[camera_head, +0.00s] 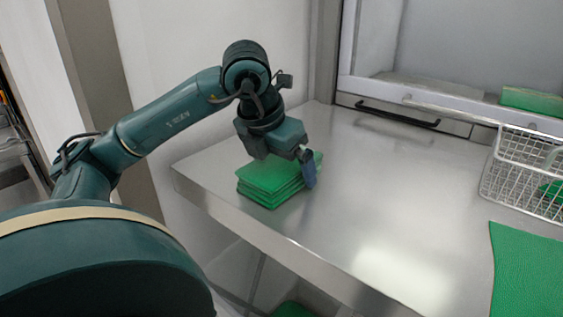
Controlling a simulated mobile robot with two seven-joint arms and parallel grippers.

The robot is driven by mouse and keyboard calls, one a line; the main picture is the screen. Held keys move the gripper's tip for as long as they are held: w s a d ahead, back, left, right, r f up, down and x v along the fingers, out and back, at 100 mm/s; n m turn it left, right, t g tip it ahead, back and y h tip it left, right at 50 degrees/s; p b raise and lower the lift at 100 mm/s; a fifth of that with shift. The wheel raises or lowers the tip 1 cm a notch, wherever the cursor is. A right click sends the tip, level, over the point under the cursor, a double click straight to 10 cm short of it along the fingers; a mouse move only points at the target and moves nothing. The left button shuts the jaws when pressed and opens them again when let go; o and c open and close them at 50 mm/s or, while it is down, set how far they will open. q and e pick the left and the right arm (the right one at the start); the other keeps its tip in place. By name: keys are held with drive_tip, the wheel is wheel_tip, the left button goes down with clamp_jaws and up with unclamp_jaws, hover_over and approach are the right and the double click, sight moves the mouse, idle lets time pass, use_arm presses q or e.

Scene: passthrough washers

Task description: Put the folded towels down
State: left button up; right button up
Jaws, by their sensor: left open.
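A stack of folded green towels (268,180) lies on the metal table (385,185) near its left end, close to the front edge. My left gripper (290,165) is open at the stack, with one blue-grey finger at the right side of the towels. The other finger is hidden behind the gripper body and the stack, so I cannot tell whether it touches. My right gripper is not in view.
A wire basket (525,172) with something green in it stands at the right. A green cloth (527,272) lies flat at the front right. Another green folded piece (532,101) sits in the washer opening behind. The table's middle is clear.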

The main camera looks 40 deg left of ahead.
use_arm(q)
drive_tip(key=p+v, duration=0.3)
drive_tip(key=v, duration=0.9)
drive_tip(key=shift+p, duration=0.35)
drive_tip(key=shift+s, duration=0.1)
